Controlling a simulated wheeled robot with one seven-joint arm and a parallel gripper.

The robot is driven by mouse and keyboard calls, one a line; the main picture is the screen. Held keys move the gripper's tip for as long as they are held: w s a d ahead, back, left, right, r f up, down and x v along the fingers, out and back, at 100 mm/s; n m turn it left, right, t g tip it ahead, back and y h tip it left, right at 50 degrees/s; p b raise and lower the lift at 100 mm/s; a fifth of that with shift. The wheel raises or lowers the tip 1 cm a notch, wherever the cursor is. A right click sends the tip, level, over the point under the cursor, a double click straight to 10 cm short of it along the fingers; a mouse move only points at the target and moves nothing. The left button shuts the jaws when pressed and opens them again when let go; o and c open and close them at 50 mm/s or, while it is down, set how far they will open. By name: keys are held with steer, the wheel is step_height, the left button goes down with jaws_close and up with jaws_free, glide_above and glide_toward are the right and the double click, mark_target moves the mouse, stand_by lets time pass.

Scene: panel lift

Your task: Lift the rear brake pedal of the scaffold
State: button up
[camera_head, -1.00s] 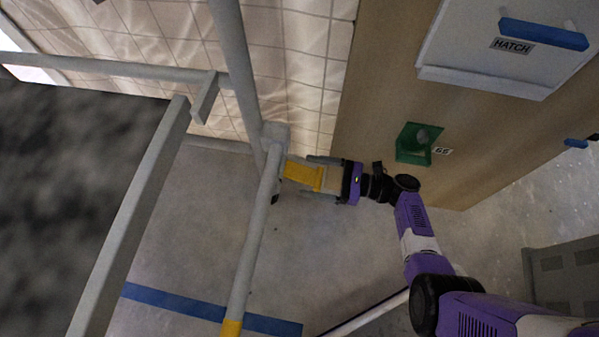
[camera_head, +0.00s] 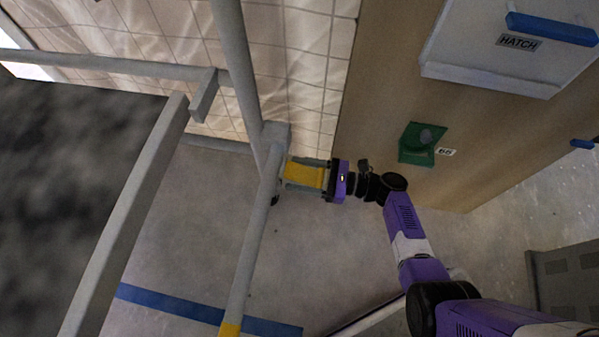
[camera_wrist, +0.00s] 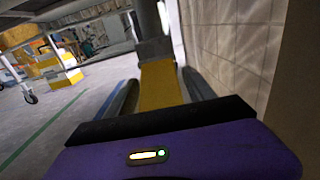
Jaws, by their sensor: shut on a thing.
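The yellow brake pedal (camera_head: 305,174) juts to the right from the foot of the grey scaffold post (camera_head: 275,134) in the head view. My gripper (camera_head: 306,174) comes from the right and is shut on the pedal. In the wrist view the pedal (camera_wrist: 160,88) lies between my two dark fingers (camera_wrist: 158,98), running away toward the scaffold's grey upright (camera_wrist: 152,45). The gripper body covers the pedal's near end. The caster under the post is mostly hidden.
A wooden panel with a green holder (camera_head: 421,143) and a white hatch (camera_head: 493,50) stands on the right. A tiled wall (camera_head: 310,75) is close behind the pedal. Blue floor tape (camera_head: 170,303) crosses the open floor. Yellow-and-white boxes (camera_wrist: 60,72) stand farther off.

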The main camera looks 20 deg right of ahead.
jaws_close()
steer(key=shift+r+h+p, duration=0.3)
steer(key=shift+r+p, duration=0.15)
steer(key=shift+p, duration=0.75)
steer(key=p, duration=0.2)
steer(key=g+h+p, duration=0.1)
steer(key=p, duration=0.1)
steer(key=shift+s+d+r, duration=0.1)
steer(key=shift+r, duration=0.2)
steer(key=shift+f+g+h+p, duration=0.1)
steer(key=shift+g+h+p, duration=0.2)
steer(key=shift+p, duration=0.45)
steer(key=shift+f, duration=0.15)
steer(key=o, duration=1.6)
jaws_free()
steer(key=shift+f+b, duration=0.1)
steer(key=shift+b, duration=0.2)
